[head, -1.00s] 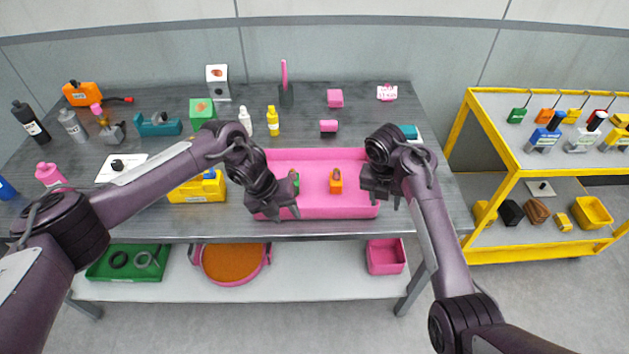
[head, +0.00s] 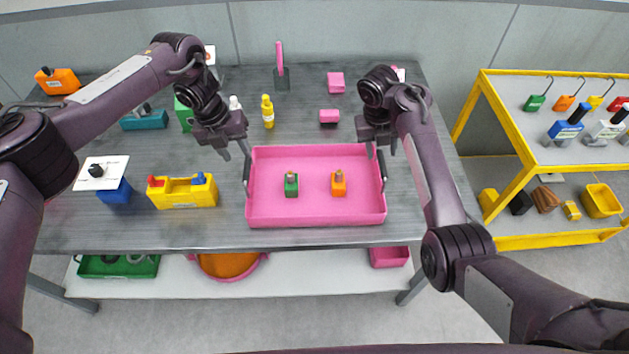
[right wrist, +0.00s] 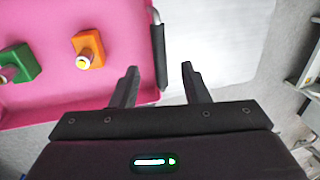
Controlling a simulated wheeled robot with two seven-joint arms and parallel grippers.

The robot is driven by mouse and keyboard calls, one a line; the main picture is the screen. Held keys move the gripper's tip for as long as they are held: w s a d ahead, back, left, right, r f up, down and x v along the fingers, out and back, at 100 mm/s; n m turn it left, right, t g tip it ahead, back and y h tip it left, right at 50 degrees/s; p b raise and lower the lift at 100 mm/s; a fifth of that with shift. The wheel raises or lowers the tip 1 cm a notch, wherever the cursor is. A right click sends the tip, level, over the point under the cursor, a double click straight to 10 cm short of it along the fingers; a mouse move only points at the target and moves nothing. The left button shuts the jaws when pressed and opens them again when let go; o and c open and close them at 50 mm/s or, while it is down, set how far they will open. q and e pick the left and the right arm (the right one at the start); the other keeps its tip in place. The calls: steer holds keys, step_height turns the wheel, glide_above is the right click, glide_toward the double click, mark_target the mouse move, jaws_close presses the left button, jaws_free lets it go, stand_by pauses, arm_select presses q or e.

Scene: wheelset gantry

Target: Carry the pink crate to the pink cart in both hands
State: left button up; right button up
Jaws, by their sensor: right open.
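The pink crate (head: 315,220) sits upright on the grey table near its front edge, with a black handle at each end. A green item (head: 291,186) and an orange item (head: 338,184) stand inside it. My left gripper (head: 237,154) is open and empty above the crate's left handle (head: 247,172). My right gripper (head: 382,154) is open by the right handle (head: 383,172). In the right wrist view the right handle (right wrist: 158,50) appears between my open fingers (right wrist: 160,70), at their tips; contact cannot be told. No pink cart shows.
The lower shelf (head: 330,282) holds a green tray (head: 118,266).

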mark_target(246, 167)
steer(key=shift+s, duration=0.1)
arm_select(q)
steer(key=f, duration=0.2)
steer(key=d+f, duration=0.1)
steer(key=f, duration=0.4)
steer(key=shift+d+f, duration=0.3)
steer(key=shift+f, duration=0.05)
arm_select(e)
steer(key=f, duration=0.2)
steer(key=d+f, duration=0.1)
steer(key=f, duration=0.4)
steer(key=shift+d+f, duration=0.3)
arm_select(q)
steer(key=shift+w+f, duration=0.1)
steer(key=shift+f, duration=0.05)
arm_select(e)
steer(key=shift+w+f, duration=0.15)
steer(key=shift+w, duration=0.05)
arm_select(q)
steer(key=shift+c, duration=0.2)
arm_select(e)
steer(key=shift+c, duration=0.2)
arm_select(q)
jaws_close()
arm_select(e)
jaws_close()
